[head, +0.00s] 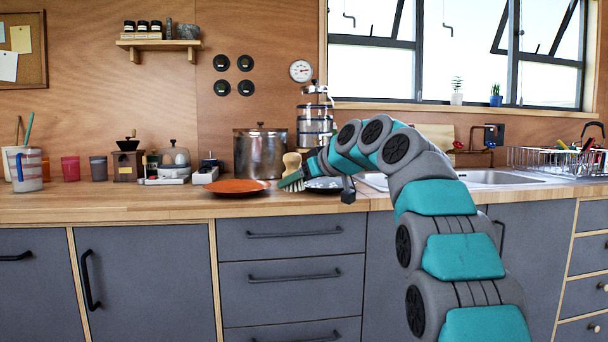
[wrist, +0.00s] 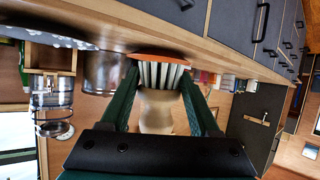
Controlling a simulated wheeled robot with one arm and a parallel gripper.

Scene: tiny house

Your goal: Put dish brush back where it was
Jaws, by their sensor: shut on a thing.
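The dish brush (head: 292,161) has a rounded wooden handle and pale bristles. In the head view it is upright at the front of the counter, between the orange plate (head: 236,187) and a speckled plate (head: 324,185). My gripper (head: 290,181) is shut on it. In the wrist view, which looks upside down, the dish brush (wrist: 157,108) sits between the two green fingers of my gripper (wrist: 160,76), bristles toward the counter. The orange plate (wrist: 148,54) shows just behind the bristles. I cannot tell whether the bristles touch anything.
A large steel pot (head: 261,154) and a tiered steel container (head: 315,125) stand behind the brush. The sink (head: 490,178) and a dish rack (head: 555,160) are to the right. Mugs, a grinder (head: 127,163) and a jug (head: 25,170) are to the left. The counter's front strip is clear.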

